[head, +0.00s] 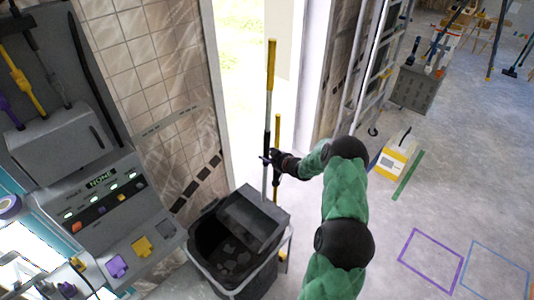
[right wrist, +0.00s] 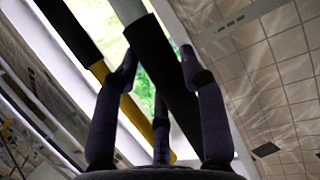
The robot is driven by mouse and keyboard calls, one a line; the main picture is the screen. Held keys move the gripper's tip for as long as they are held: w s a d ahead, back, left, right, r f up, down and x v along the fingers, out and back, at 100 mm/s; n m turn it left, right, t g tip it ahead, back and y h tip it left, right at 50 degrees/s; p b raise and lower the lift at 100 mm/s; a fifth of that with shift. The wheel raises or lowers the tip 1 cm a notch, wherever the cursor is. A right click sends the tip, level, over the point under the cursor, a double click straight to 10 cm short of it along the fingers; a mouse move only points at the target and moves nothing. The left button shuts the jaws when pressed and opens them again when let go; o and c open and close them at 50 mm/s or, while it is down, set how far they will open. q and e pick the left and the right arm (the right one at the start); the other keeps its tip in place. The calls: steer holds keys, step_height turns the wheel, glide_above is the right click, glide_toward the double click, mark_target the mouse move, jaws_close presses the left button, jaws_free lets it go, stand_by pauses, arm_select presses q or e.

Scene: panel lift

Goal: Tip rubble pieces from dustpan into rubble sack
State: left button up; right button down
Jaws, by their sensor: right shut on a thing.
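A long-handled dustpan (head: 252,214), with a dark grey pan and a yellow-topped pole, stands upright in the head view. Its pan sits tilted over the back right of the rubble sack (head: 273,273), a black open container with a pale rim. Grey rubble pieces (head: 232,253) show inside the dark opening; whether any remain in the pan I cannot tell. My right gripper (head: 270,161) is shut on the dustpan's pole above the pan. In the right wrist view, my right fingers (right wrist: 160,75) close around the dark pole. My left gripper is not in view.
A second yellow pole (head: 277,135) stands just behind the dustpan's pole. A grey wall panel (head: 100,215) with coloured blocks is at the left. A bright doorway is behind. Open floor lies right, with a yellow-and-white box (head: 393,160) and taped outlines.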

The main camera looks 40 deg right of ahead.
steer(key=s+a+r+p, duration=0.1)
steer(key=s+a+r, duration=0.1)
steer(key=s+a, duration=0.5)
steer(key=s, duration=0.4)
steer(key=shift+s+r+p, duration=0.15)
steer(key=shift+s+p, duration=0.05)
steer(key=shift+p, duration=0.1)
stand_by(0.5)
stand_by(0.3)
